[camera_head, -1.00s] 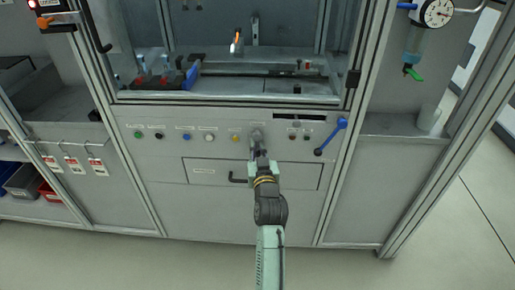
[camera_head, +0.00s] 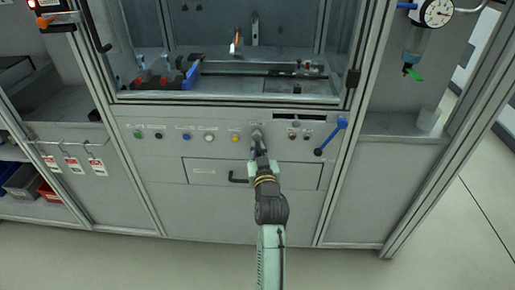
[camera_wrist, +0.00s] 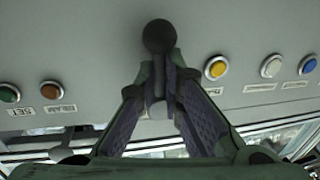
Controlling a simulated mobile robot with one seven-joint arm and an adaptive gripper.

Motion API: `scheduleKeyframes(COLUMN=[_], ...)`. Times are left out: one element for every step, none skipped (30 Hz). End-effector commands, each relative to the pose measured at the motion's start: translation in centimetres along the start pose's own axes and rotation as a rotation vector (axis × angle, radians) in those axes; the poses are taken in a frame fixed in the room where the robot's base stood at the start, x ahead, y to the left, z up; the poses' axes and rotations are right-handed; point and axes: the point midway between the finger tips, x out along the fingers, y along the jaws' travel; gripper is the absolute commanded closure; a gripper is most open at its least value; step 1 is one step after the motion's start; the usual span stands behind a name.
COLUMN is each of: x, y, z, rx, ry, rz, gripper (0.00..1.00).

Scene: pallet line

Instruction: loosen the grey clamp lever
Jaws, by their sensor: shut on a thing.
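The grey clamp lever (camera_head: 256,134) is on the front panel of the machine, right of the yellow button. In the wrist view its dark round knob (camera_wrist: 158,37) shows just beyond the fingertips, and a pale part of it shows between the fingers. My gripper (camera_head: 261,160) reaches up to it from below in the head view. In the wrist view my gripper (camera_wrist: 161,80) has one finger on each side of the lever and is shut on it. My fingers hide part of the lever.
A row of push buttons, among them a yellow one (camera_head: 235,139), lies left of the lever. A blue-handled lever (camera_head: 342,123) is to the right. A drawer with a dark handle (camera_head: 238,180) sits just below. The floor in front is clear.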

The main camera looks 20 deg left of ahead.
Motion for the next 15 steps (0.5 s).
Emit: scheduleKeyframes(x=[0.0,-0.1,-0.1,-0.1,-0.1,-0.1,-0.1,-0.1,-0.2,-0.2,-0.2,-0.2,-0.3,-0.3,-0.3], y=[0.1,0.2,0.2,0.3,0.4,0.5,0.6,0.7,0.8,0.9,1.0,1.1,1.2,1.3,1.4], z=[0.3,0.3,0.3,0.3,0.3,0.3,0.2,0.2,0.2,0.2,0.2,0.1,0.1,0.0,-0.1], rx=[-0.018,-0.033,-0.054,-0.072,-0.091,-0.12,-0.143,-0.167,-0.201,-0.228,-0.255,-0.291,-0.319,-0.348,-0.386], ry=[-0.01,-0.013,-0.017,-0.02,-0.024,-0.03,-0.034,-0.04,-0.047,-0.052,-0.058,-0.065,-0.07,-0.077,-0.084], rz=[0.0,0.0,0.0,0.0,0.0,0.0,0.001,0.0,0.0,0.001,0.0,-0.001,0.0,0.0,0.0], gripper=[1.0,1.0,1.0,1.0,1.0,1.0,1.0,1.0,1.0,1.0,1.0,1.0,1.0,1.0,1.0])
